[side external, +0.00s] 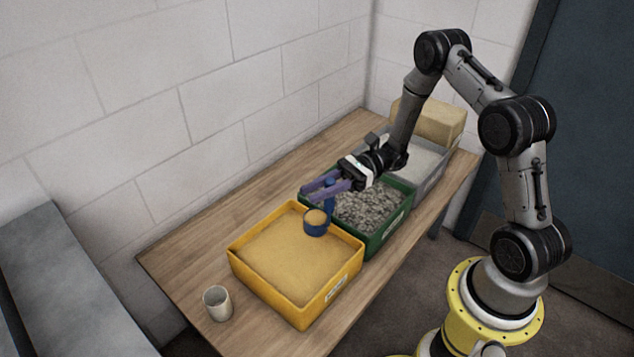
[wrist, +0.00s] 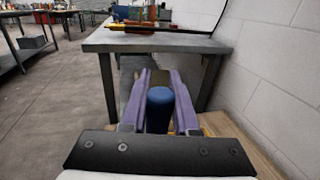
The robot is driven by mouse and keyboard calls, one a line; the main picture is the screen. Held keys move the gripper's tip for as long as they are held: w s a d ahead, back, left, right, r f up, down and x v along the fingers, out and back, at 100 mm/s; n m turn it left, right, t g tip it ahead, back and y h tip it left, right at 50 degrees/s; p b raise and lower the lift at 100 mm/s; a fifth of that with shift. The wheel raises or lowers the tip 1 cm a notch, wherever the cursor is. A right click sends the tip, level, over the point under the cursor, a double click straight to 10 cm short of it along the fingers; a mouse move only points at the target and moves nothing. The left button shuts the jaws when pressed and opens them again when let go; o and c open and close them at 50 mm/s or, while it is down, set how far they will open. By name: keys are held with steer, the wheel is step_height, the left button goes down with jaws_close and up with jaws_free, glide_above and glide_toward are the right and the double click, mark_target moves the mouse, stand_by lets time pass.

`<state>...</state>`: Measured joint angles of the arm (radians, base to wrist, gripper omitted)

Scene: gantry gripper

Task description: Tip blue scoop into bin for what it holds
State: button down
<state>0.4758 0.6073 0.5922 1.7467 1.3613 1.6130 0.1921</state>
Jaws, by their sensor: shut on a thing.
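The blue scoop (side external: 314,228) has a round cup with tan grainy material in it and an upright handle. My gripper (side external: 318,188) is shut on the handle; in the wrist view the blue handle (wrist: 159,108) stands between the purple fingers. The cup looks level and is over the far edge of the yellow bin (side external: 238,263), which is filled with similar tan material. I cannot tell how high above the bin the cup is. A green bin (side external: 385,240) with grey gravel stands just behind the yellow one. A grey bin (side external: 440,172) with pale material stands farther back.
A white cup (side external: 217,303) stands on the wooden table (side external: 185,262) near its front left corner. A tan block (side external: 432,118) is at the far end. A wall runs along the left. Bare tabletop lies left of the bins.

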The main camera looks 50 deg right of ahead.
steer(key=a+f+n+h, duration=0.1)
steer(key=a+f+h, duration=0.2)
steer(key=a+h, duration=0.1)
steer(key=shift+a+g+h, duration=0.4)
steer(key=shift+a, duration=0.3)
steer(key=shift+a+f, duration=0.1)
steer(key=shift+f, duration=0.05)
steer(key=shift+a+f+n+h, duration=0.3)
steer(key=shift+a+f+h, duration=0.85)
steer(key=shift+h, duration=0.25)
steer(key=shift+a+f+g+h, duration=0.15)
steer(key=shift+a+f+h, duration=0.4)
steer(key=shift+f+h, duration=0.15)
steer(key=shift+a+f+g+h, duration=0.15)
steer(key=shift+a+f+h, duration=0.45)
steer(key=shift+f, duration=0.15)
